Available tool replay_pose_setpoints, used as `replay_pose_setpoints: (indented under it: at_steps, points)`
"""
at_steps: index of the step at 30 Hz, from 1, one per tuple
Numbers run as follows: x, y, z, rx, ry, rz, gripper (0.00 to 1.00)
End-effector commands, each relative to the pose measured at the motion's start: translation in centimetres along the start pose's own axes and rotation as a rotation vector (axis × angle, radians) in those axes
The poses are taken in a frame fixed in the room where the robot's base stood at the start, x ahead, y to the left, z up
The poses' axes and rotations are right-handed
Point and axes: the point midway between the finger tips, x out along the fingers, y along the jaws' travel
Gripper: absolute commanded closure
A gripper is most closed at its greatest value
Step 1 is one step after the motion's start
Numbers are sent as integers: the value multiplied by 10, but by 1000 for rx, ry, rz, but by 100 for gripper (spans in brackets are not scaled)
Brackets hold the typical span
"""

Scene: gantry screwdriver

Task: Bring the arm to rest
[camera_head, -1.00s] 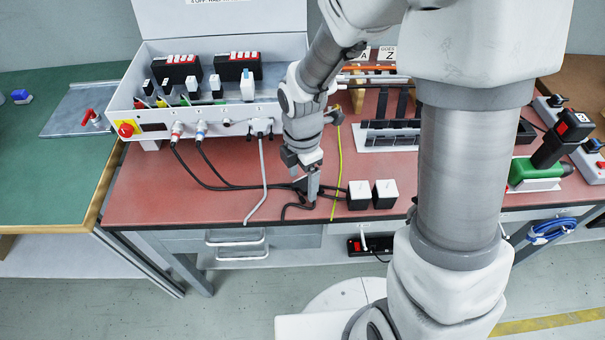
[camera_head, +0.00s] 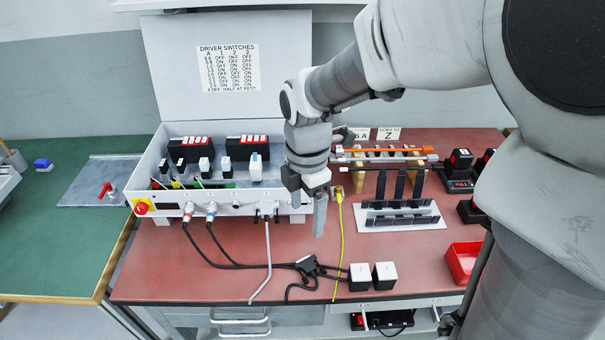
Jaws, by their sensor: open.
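My gripper (camera_head: 309,213) hangs fingers-down above the red bench top (camera_head: 180,262), in front of the right end of the white control box (camera_head: 226,198). It is open, and nothing shows between its fingers. Below it, a black cable splitter (camera_head: 308,265) lies on the bench, apart from the fingers. My arm comes in from the upper right, bent at the elbow.
Two white-topped black blocks (camera_head: 372,276) stand near the bench's front edge. A yellow cable (camera_head: 341,240) runs beside my gripper. A grey rack with black uprights (camera_head: 398,216) and a red bin (camera_head: 463,262) are to the right. The left front of the bench is clear.

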Motion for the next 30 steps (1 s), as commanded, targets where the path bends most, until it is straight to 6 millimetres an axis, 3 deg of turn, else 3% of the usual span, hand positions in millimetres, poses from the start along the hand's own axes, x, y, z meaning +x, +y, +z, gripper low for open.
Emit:
replay_pose_setpoints:
  at_steps: [4,7,15,21,24,30]
  points:
    - [-20,-6,4,83,-12,21,16]
    - [-48,-17,11,249,-28,62,16]
    - [-132,-66,30,914,-14,240,16]
    - [-182,-105,37,1407,82,374,16]
    - [-200,-123,38,1624,152,429,16]
    - [-219,-144,39,1912,271,487,16]
